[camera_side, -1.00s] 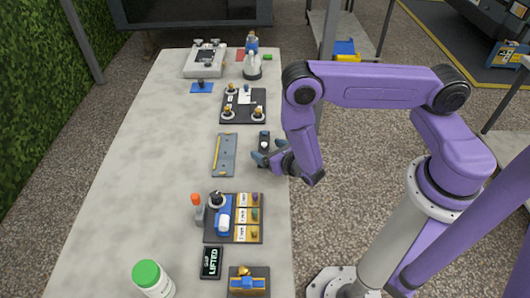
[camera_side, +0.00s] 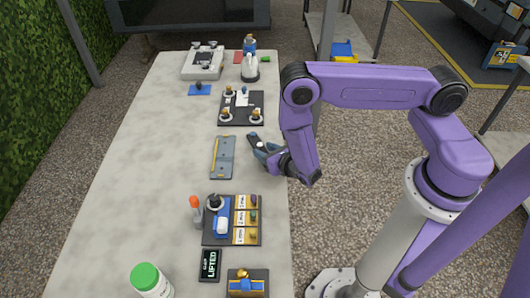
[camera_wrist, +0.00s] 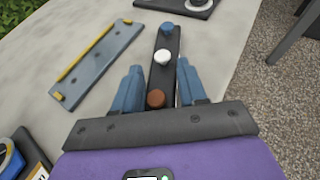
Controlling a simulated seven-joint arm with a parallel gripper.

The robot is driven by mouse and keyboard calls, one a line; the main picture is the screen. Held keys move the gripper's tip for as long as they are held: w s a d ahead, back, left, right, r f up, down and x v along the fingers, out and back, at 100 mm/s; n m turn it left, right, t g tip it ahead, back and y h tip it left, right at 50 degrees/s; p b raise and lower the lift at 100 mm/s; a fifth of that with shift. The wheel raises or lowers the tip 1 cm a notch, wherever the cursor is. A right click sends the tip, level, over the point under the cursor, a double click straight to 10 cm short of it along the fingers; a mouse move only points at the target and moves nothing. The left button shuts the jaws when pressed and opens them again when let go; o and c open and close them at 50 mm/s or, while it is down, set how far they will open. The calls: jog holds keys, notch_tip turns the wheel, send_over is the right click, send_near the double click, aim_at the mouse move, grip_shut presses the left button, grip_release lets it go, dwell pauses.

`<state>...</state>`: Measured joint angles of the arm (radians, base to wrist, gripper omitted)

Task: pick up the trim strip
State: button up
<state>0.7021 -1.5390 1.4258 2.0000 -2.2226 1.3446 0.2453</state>
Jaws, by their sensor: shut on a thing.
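The trim strip is a narrow dark bar (camera_wrist: 160,78) with a blue, a white and a brown knob along its top. In the side view the strip (camera_side: 253,139) points up and left out of my gripper (camera_side: 261,149), near the table's right edge. Its near end is hidden by the fingers. Whether it clears the table is hard to tell.
A grey plate with a yellow bar (camera_side: 222,157) lies just left of the strip. A dark board with several round pieces (camera_side: 241,109) is behind, and a compartment tray (camera_side: 233,221) is in front. A small display (camera_side: 210,264) reads "LIFTED".

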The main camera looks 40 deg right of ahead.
jog(key=shift+r, duration=0.35)
grip_shut()
notch_tip(320, 180, up, 2)
jog(key=shift+r, duration=0.1)
jog(key=s+d+r, duration=0.2)
jog(key=s+r, duration=0.8)
jog(key=s, duration=0.3)
jog(key=shift+s, duration=0.4)
